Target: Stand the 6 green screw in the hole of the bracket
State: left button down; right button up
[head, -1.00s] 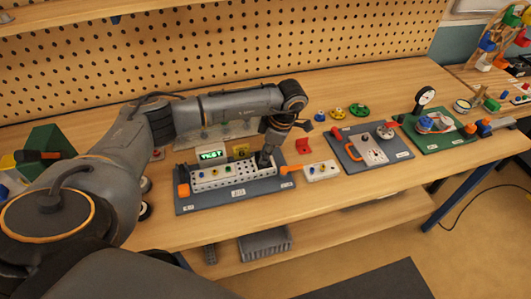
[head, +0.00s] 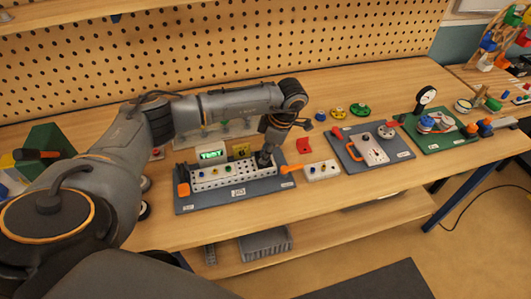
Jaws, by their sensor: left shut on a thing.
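The bracket looks to be the long white perforated bar (head: 234,178) on the blue-grey board left of centre. Blue, yellow and green heads stand in a row along its left and middle part. My left gripper (head: 265,162) points down at the right end of this bar, its fingers shut. The thing between the fingers, taken to be the green screw, is too small and hidden to make out. Whether its tip is in a hole or above it cannot be told. My right gripper is not in view.
A lit green display (head: 211,154) and a yellow block (head: 241,150) stand behind the bar. A white block with small heads (head: 322,170) and a red piece (head: 304,146) lie to the right. Further right are a second blue-grey board (head: 350,158) and a green board (head: 460,138).

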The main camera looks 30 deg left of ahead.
pick_arm(q)
jog(key=shift+f+b, duration=0.15)
jog(key=shift+b, duration=0.2)
dwell(0.5)
dwell(0.7)
jog(key=shift+f+b, duration=0.65)
jog(key=shift+b, duration=0.15)
dwell(0.6)
jog(key=c, duration=1.5)
grip_release()
jog(key=shift+r, duration=0.2)
jog(key=shift+r+p, duration=1.75)
jog(key=shift+r, duration=0.85)
